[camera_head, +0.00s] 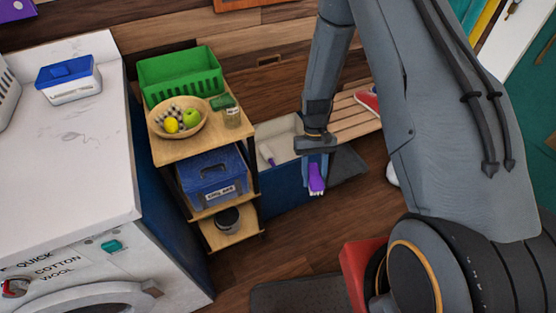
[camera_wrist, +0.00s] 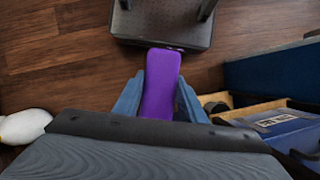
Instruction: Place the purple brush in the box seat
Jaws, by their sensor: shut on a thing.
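The purple brush (camera_head: 316,178) is held in my gripper (camera_head: 315,163), bristle end hanging down in the head view. In the wrist view the purple brush (camera_wrist: 160,85) lies between the two blue fingers of my gripper (camera_wrist: 160,97). The box seat (camera_head: 284,190) is a dark blue box with a pale interior and a slatted wooden top at its right part. Its left part is open, and a pale, handle-like item (camera_head: 267,155) lies inside. The brush appears at the front side of the box seat, outside the opening; its exact height is unclear.
A shelf cart (camera_head: 163,151) stands left of the box seat, with a green basket (camera_head: 180,76), fruit bowl (camera_head: 178,128) and blue toolbox (camera_head: 213,180). A washing machine (camera_head: 80,240) is further left. A red and white shoe (camera_head: 368,101) lies on the slats.

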